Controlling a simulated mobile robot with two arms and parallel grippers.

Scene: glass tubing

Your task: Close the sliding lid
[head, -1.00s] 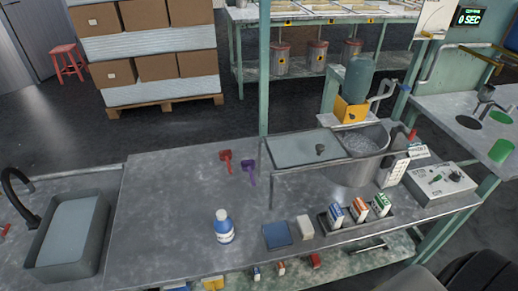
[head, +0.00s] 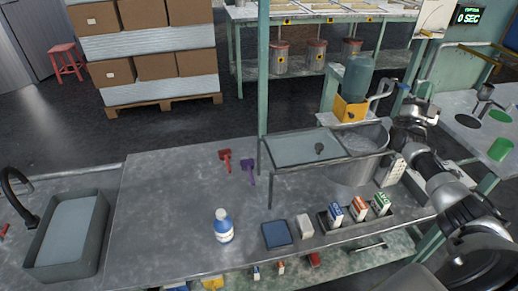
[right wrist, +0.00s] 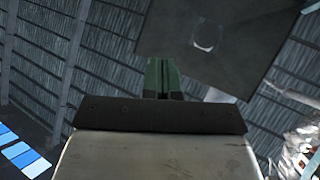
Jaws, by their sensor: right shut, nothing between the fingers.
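The sliding lid (head: 292,149) is a flat greyish panel with a dark knob (head: 319,148), on a rail frame left of the round metal vat (head: 372,172). The vat's mouth lies mostly uncovered, with pale pieces inside. My right gripper (head: 418,108) is at the vat's right side, apart from the lid and knob. Its fingers are hard to make out in the head view. In the right wrist view its fingers (right wrist: 162,78) are together and empty, with the roof behind them. My left gripper is not in view.
A yellow-based dispenser (head: 350,109) stands behind the vat. In front are small cartons (head: 354,208) in a tray, a blue box (head: 277,235) and a white bottle (head: 223,226). Red (head: 225,160) and purple (head: 248,170) scoops lie left of the lid. The left counter is mostly clear.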

